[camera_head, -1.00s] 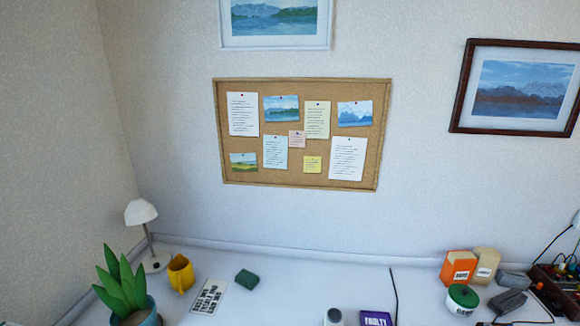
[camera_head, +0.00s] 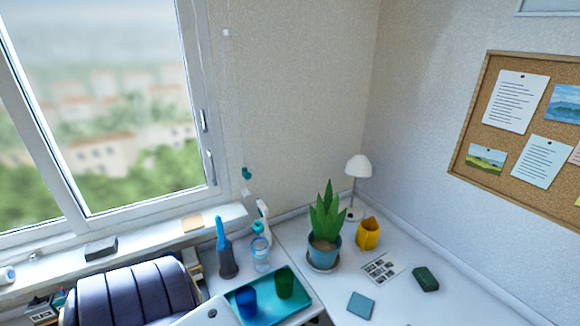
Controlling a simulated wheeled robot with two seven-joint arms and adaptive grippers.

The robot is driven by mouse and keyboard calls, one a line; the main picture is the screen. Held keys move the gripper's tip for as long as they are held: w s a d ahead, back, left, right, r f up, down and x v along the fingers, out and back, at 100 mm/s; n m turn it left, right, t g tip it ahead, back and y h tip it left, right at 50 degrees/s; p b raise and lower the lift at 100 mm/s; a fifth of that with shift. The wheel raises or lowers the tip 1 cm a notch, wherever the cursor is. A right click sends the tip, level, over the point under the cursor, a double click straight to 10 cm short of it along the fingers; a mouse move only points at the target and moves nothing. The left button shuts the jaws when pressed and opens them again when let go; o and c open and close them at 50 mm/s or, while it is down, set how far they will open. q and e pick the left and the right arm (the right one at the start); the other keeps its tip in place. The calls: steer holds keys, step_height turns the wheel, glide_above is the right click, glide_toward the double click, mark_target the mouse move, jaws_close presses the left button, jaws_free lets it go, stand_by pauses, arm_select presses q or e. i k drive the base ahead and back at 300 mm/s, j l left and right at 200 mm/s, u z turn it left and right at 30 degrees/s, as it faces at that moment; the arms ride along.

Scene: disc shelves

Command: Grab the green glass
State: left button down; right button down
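The green glass (camera_head: 285,282) is dark green and stands upright on a teal tray (camera_head: 271,312) at the bottom middle of the head view. A blue glass (camera_head: 247,302) stands on the same tray, just to its left.
Right of the tray are a potted plant (camera_head: 325,233), a yellow mug (camera_head: 367,233), a white lamp (camera_head: 357,172), a green block (camera_head: 425,279) and a teal square (camera_head: 360,305). A dark chair (camera_head: 135,293) stands at the left.

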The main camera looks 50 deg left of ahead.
mark_target(284, 278)
steer(key=j+u, duration=0.1)
steer(key=u, duration=1.5)
steer(key=k+j+z, duration=0.1)
steer(key=k+z, duration=0.55)
steer(key=z, duration=0.15)
steer(key=k+l+z, duration=0.1)
steer(key=k+z, duration=0.35)
steer(key=i, duration=0.1)
